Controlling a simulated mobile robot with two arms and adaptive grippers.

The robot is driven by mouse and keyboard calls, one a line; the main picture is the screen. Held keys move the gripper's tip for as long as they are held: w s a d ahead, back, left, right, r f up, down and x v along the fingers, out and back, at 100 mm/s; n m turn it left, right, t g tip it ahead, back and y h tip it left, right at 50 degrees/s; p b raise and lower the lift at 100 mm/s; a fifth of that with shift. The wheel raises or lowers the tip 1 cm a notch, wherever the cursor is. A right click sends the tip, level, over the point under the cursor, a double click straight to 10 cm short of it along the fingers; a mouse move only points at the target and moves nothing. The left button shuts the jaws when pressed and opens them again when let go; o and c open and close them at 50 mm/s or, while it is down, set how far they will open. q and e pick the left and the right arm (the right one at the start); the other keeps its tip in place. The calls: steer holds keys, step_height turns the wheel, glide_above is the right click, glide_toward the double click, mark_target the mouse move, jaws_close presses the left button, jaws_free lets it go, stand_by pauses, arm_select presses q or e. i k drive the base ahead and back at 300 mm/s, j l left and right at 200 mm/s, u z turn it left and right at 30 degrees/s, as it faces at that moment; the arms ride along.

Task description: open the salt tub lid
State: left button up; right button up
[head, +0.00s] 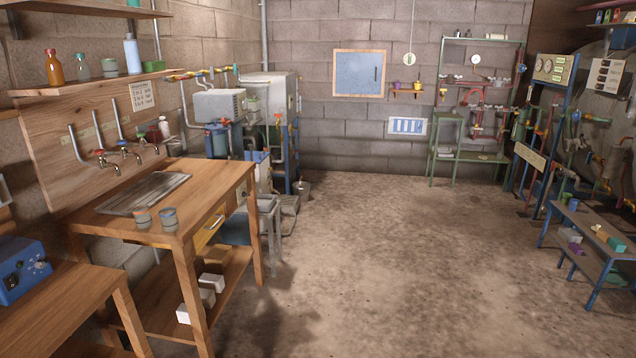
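I cannot pick out a tub marked as salt, or its lid, for certain. Two small round tubs, one grey with an orange-brown band (142,217) and one grey-blue (168,219), stand side by side near the front edge of the wooden sink bench (210,185). A similar grey-green tub (109,68) stands on the wall shelf above. The details of their tops are too small to tell. Neither of my grippers is in view.
A metal drain tray (145,194) lies in the bench below several taps (102,160). A blue control box (22,270) sits on the near-left table. A low bench (590,225) with small items stands right. The concrete floor (400,260) between is clear.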

mark_target(258, 156)
steer(key=i+z, duration=0.2)
steer(key=i, duration=1.95)
steer(key=i+j+u, duration=0.15)
steer(key=i+u, duration=0.3)
steer(key=i, duration=0.5)
steer(key=i+l+u, duration=0.2)
steer(key=i+u, duration=0.25)
steer(key=i, duration=0.45)
steer(key=i+j+u, duration=0.2)
steer(key=i, duration=0.45)
steer(key=i+l+u, duration=0.15)
steer(key=u, duration=0.25)
steer(key=i+l+u, duration=0.1)
steer(key=u, duration=0.35)
steer(key=l+u, duration=0.25)
steer(key=u, duration=0.15)
steer(key=i+l, duration=0.05)
